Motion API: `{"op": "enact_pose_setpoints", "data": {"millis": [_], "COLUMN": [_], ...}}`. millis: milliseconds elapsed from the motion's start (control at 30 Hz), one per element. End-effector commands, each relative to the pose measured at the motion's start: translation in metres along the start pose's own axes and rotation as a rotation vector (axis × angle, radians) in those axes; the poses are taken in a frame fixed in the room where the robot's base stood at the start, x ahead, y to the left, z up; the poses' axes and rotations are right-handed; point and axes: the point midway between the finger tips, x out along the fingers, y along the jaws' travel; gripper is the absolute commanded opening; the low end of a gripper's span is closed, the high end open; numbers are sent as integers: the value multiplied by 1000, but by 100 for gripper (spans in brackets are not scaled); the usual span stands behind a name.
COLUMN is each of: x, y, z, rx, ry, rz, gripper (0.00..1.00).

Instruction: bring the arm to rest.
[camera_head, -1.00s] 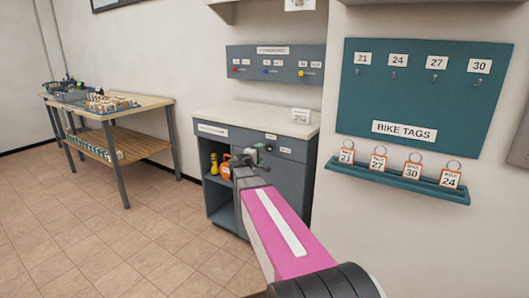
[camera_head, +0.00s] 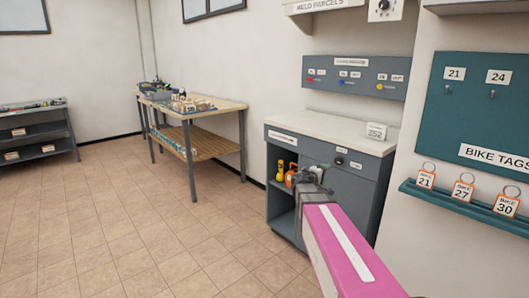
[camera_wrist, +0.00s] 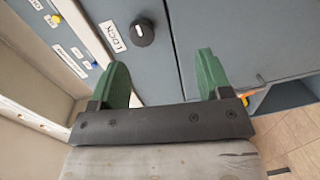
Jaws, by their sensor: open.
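My gripper (camera_wrist: 168,78) shows in the wrist view with two green fingers spread apart and nothing between them. Beyond the fingers is the grey cabinet front with a black knob (camera_wrist: 142,32) beside a "LOCK" label. In the head view my pink arm reaches forward from the lower right, and its end is in front of the grey cabinet (camera_head: 345,190). The fingers are too small and dark there to make out. I cannot tell the exact gap between the fingers and the cabinet.
A wooden workbench (camera_head: 212,147) with small items stands left of the cabinet. A low grey shelf (camera_head: 35,133) is at the far left. The teal bike tags board (camera_head: 480,115) and its ledge (camera_head: 460,204) are on the right wall. The tiled floor (camera_head: 130,225) at left is clear.

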Motion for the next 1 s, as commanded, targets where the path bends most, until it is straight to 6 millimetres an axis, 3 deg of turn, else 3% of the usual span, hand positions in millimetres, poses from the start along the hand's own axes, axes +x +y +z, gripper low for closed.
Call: {"op": "enact_pose_setpoints", "data": {"millis": [267, 467, 600, 800, 1000], "x": [-43, -96, -143, -210, -248], "y": [-83, -147, -184, -219, -231], "z": [60, 96, 116, 133, 137], "rx": [152, 260, 327, 404, 447], "ry": [-153, -278, -359, -449, -491], "rz": [-354, -668, -896, -1199, -1370], "gripper": [71, 71, 71, 71, 71]}}
